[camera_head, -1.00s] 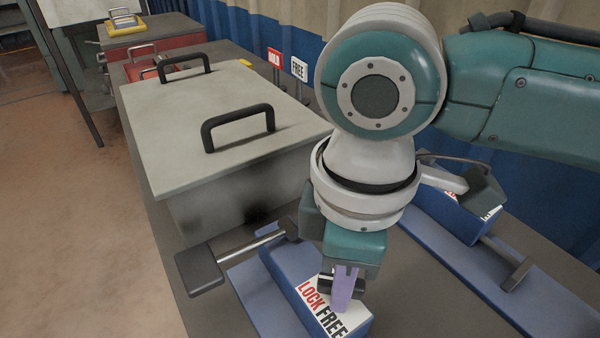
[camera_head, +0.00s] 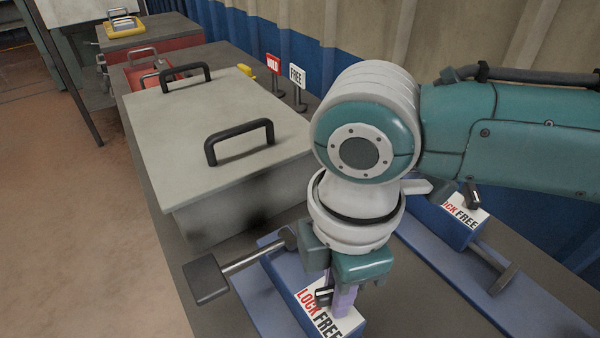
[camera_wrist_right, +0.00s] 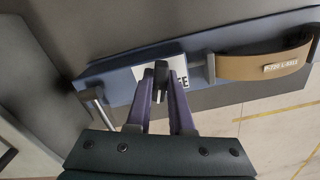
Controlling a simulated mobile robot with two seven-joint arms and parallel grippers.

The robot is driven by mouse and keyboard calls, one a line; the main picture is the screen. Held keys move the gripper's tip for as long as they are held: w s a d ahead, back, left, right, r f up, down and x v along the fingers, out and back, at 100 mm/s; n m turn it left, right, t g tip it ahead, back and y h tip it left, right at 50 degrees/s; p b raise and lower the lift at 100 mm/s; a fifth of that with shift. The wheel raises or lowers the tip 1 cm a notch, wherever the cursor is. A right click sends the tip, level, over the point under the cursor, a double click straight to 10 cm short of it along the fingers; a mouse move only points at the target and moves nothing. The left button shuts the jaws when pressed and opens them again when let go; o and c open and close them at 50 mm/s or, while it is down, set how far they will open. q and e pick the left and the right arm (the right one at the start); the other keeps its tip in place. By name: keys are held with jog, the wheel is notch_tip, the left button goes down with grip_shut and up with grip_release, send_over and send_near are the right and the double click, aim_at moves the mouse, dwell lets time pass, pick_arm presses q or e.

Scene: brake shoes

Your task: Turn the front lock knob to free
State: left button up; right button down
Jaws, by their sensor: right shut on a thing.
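The front lock knob (camera_head: 322,297) is a small dark bar on a blue block (camera_head: 288,279) with a white LOCK/FREE label (camera_head: 330,320). My right gripper (camera_head: 339,302) reaches down over this label, its purple fingers closed on the knob. In the right wrist view the dark knob (camera_wrist_right: 161,74) stands between the two fingertips (camera_wrist_right: 160,88), and only the end of FREE shows beside it. The fingers hide part of the knob, so I cannot tell exactly where it points. My left gripper is not in view.
A second blue lock block (camera_head: 440,222) with its own dark knob (camera_head: 473,195) stands at the right. A lever with a dark pad (camera_head: 205,280) sticks out left. A grey lidded box (camera_head: 200,140) stands behind. A tan brake shoe (camera_wrist_right: 262,66) shows in the wrist view.

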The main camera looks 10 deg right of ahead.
jog(key=n+p, duration=0.1)
jog(key=n, duration=0.2)
jog(key=shift+r+n, duration=0.1)
jog(key=shift+n, duration=0.3)
jog(key=n+p, duration=0.1)
jog(key=n, duration=0.1)
jog(key=shift+a+n, duration=0.1)
jog(key=shift+n, duration=0.2)
jog(key=n, duration=0.3)
jog(key=shift+n, duration=1.7)
jog(key=c, duration=0.8)
grip_release()
notch_tip(320, 180, up, 10)
jog(key=shift+f+p, duration=0.15)
jog(key=shift+p, duration=0.8)
